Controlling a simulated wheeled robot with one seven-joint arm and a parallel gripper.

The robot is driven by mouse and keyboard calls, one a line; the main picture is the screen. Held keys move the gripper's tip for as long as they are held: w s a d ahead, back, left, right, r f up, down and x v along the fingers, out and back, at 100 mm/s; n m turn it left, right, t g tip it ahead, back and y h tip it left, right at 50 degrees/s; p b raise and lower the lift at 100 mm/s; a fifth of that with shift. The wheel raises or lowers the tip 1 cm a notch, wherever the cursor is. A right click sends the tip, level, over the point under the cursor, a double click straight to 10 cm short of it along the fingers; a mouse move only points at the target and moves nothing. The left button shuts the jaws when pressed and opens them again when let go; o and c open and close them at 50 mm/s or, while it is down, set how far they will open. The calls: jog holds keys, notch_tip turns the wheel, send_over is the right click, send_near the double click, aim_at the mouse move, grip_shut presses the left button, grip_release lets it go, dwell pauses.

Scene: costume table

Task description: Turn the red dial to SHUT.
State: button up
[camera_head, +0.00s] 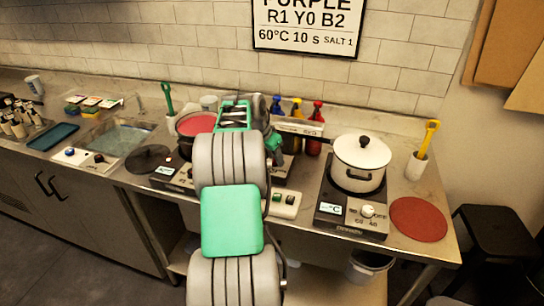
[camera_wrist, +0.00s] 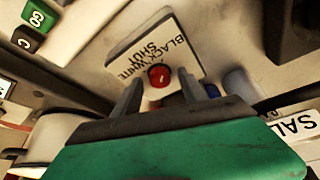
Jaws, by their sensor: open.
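The red dial (camera_wrist: 158,75) is a small round knob on a pale plate (camera_wrist: 181,50) printed BLACK, WHITE and SHUT in the wrist view. The dial sits near the word SHUT, but I cannot make out a pointer or which word it is set to. My gripper (camera_wrist: 161,80) is open, with its two dark fingers apart on either side of the dial in the picture. I cannot tell whether either finger touches it. In the head view my arm covers the middle of the counter, and I cannot make out the dial there.
Blue, yellow and red bottles (camera_head: 315,129) stand by the wall behind my arm. A white lidded pot (camera_head: 361,156) stands on a hotplate at right, beside a red round mat (camera_head: 418,219). A red-filled pot (camera_head: 196,123) is close left of my arm.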

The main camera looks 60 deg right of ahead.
jog(key=shift+c, duration=0.4)
grip_shut()
jog(key=shift+n+b, duration=0.4)
jog(key=n+b, duration=0.1)
jog(key=n+t+b, duration=0.1)
jog(key=n, duration=0.1)
jog(key=shift+s+t, duration=0.25)
jog(key=shift+t, duration=0.05)
jog(key=n+t, duration=0.1)
jog(key=n, duration=0.1)
jog(key=n+b, duration=0.1)
jog(key=n, duration=0.2)
jog(key=shift+s+t, duration=0.15)
jog(key=shift+t, duration=0.25)
jog(key=shift+o, duration=0.4)
grip_release()
